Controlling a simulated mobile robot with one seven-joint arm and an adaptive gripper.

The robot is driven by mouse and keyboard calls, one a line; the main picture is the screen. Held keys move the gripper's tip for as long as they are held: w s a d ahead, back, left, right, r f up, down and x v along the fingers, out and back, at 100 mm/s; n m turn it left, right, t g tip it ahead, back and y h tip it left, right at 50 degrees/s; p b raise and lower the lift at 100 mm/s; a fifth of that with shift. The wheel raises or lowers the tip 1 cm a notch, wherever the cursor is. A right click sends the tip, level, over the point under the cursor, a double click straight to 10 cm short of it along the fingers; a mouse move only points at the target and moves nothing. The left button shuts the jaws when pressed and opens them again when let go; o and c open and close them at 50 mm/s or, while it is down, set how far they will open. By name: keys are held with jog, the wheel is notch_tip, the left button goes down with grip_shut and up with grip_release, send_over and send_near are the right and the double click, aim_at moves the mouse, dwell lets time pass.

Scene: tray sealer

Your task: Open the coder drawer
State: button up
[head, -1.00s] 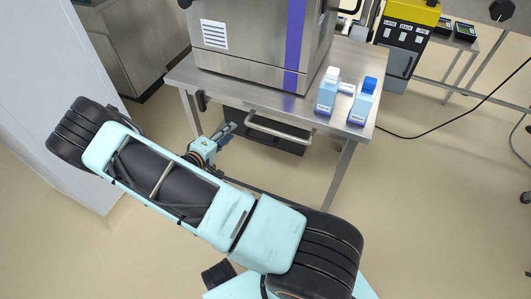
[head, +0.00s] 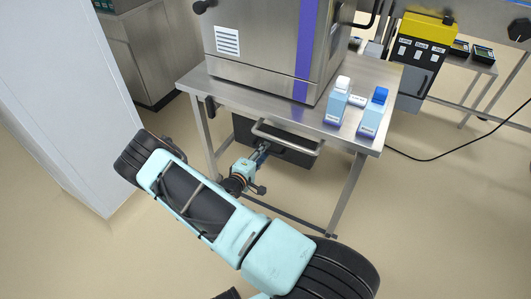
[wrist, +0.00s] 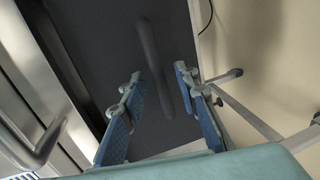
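A black drawer unit (head: 288,151) hangs under the steel table. In the wrist view its dark front (wrist: 100,40) fills the middle, with a dark bar handle (wrist: 150,55) on it. My gripper (wrist: 160,78) is open, its two blue fingers apart on either side of the dark handle in the picture. I cannot tell how deep they reach, and no contact shows. In the head view my gripper (head: 263,150) is at the left part of the black unit, under the table edge. A silver bar handle (head: 290,138) juts out just above and right of it; it also shows in the wrist view (wrist: 42,145).
The steel table (head: 250,98) carries the sealer (head: 265,40) and two blue-and-white bottles (head: 338,100) (head: 374,115) near its right front corner. Table legs (head: 345,195) and a low crossbar stand close to my arm. The floor to the right is open.

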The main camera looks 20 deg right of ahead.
jog(key=shift+x, duration=0.75)
grip_shut()
